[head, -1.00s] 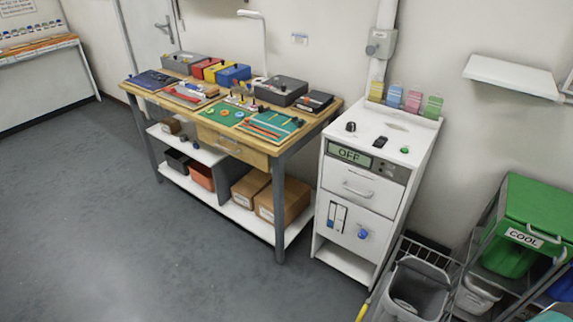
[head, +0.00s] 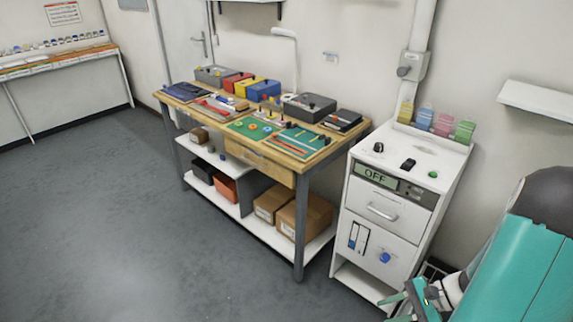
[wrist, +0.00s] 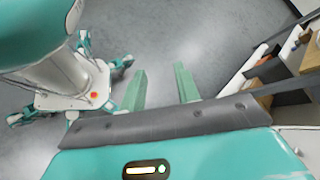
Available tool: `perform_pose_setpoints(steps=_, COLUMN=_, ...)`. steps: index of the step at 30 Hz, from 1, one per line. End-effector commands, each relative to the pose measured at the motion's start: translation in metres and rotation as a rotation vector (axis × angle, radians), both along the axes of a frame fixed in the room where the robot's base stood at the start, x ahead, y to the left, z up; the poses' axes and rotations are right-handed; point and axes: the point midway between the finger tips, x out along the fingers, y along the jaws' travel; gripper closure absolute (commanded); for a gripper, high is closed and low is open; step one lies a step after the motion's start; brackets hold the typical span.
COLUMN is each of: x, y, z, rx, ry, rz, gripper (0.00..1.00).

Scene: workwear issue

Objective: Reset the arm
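My gripper (wrist: 161,82) shows in the wrist view with its two pale green fingers apart. Nothing is between them, only grey floor lies beyond. In the head view my teal arm (head: 515,265) fills the lower right corner, in front of the right side of the white cabinet's surroundings. My own body and legs show at the left of the wrist view, close to the gripper.
A wooden workbench (head: 262,160) with boxes and small tools stands in the middle. A white cabinet (head: 385,222) reading OFF is right of it, near my arm. A white wall shelf (head: 537,101) is at right. The floor (head: 110,230) at left is clear.

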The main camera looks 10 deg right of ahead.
Motion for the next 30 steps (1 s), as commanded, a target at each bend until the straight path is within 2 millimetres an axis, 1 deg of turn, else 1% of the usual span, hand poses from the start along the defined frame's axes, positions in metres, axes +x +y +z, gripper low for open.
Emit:
perform_pose_setpoints(steps=1, x=0.004, y=0.007, z=0.012, rx=-0.045, ry=-0.010, rz=0.050, gripper=0.68)
perform_pose_setpoints(steps=3, x=0.008, y=0.016, z=0.026, rx=-0.104, ry=-0.021, rz=0.116, gripper=0.68)
perform_pose_setpoints(steps=14, x=0.018, y=0.063, z=0.096, rx=-0.415, ry=-0.118, rz=0.420, gripper=0.68)
perform_pose_setpoints(steps=23, x=0.015, y=0.102, z=0.150, rx=-0.678, ry=-0.254, rz=0.632, gripper=0.68)
perform_pose_setpoints(steps=30, x=0.007, y=0.131, z=0.192, rx=-0.882, ry=-0.403, rz=0.767, gripper=0.68)
